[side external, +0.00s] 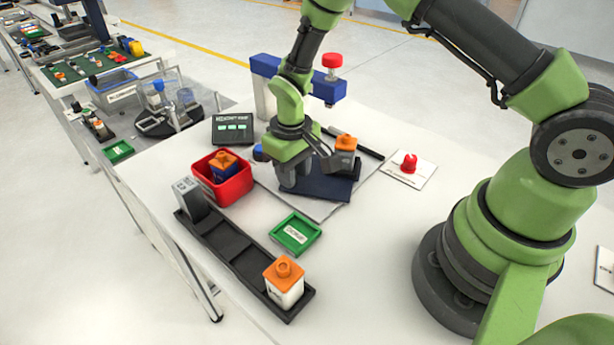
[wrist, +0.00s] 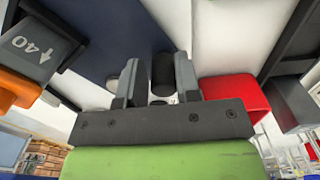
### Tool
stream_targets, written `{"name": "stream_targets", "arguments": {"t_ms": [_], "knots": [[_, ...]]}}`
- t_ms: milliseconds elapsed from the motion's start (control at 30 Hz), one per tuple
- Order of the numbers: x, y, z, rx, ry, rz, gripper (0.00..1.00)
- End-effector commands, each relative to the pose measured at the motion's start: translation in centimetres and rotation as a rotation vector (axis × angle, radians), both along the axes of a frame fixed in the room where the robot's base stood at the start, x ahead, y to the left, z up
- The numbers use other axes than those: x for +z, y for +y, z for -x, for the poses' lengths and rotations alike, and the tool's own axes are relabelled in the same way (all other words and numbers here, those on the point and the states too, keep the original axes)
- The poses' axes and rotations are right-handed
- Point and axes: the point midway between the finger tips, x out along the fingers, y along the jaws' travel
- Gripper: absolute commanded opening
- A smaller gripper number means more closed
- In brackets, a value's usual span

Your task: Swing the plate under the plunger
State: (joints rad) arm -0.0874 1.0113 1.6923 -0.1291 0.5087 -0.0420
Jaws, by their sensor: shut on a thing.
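A dark blue plate (side external: 328,189) lies low over a light sheet on the white table; it also shows in the wrist view (wrist: 100,35). A grey block with an orange top (side external: 345,150) sits at its far right side, and the block's "40" mark shows in the wrist view (wrist: 32,45). My gripper (side external: 290,182) is at the plate's left end. In the wrist view its fingers are shut on a dark round post (wrist: 163,70). The red-topped plunger (side external: 332,62) stands on a blue press arm (side external: 325,88) behind my wrist. My arm partly hides the press and plate.
A red bin (side external: 240,188) holding an orange-topped block is close left of my gripper. A black rail (side external: 235,255), a green tray (side external: 296,234) and a display box (side external: 232,129) stand around. A red button (side external: 409,164) is at the right. The table's front right is clear.

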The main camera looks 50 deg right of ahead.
Motion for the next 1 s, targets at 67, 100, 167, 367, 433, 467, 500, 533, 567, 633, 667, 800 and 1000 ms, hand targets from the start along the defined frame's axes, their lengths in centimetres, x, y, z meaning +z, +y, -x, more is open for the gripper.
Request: {"name": "stream_targets", "arguments": {"t_ms": [67,100,167,367,433,467,500,533,567,633,667,800,1000], "knots": [[0.0,-0.2,-0.1,-0.001,-0.005,0.001,0.22],[0.0,-0.2,-0.1,-0.001,-0.005,0.001,0.23],[0.0,-0.3,0.0,-0.001,-0.006,0.001,0.23],[0.0,-0.9,0.8,-0.002,-0.005,0.001,0.23],[0.1,-1.1,1.1,-0.003,-0.006,0.001,0.2],[0.1,-1.1,1.2,-0.003,-0.006,0.001,0.16],[0.0,-1.2,1.3,-0.002,-0.006,0.001,0.16],[0.0,-1.2,1.3,-0.002,-0.005,0.0,0.16],[0.0,-1.2,1.4,-0.002,-0.005,0.0,0.16],[0.0,-1.2,1.4,-0.002,-0.004,0.0,0.16],[0.0,-1.2,1.5,-0.002,-0.004,0.0,0.16],[0.0,-1.2,1.5,-0.001,-0.002,0.0,0.16],[0.0,-1.4,1.7,-0.002,0.001,0.0,0.16]]}}
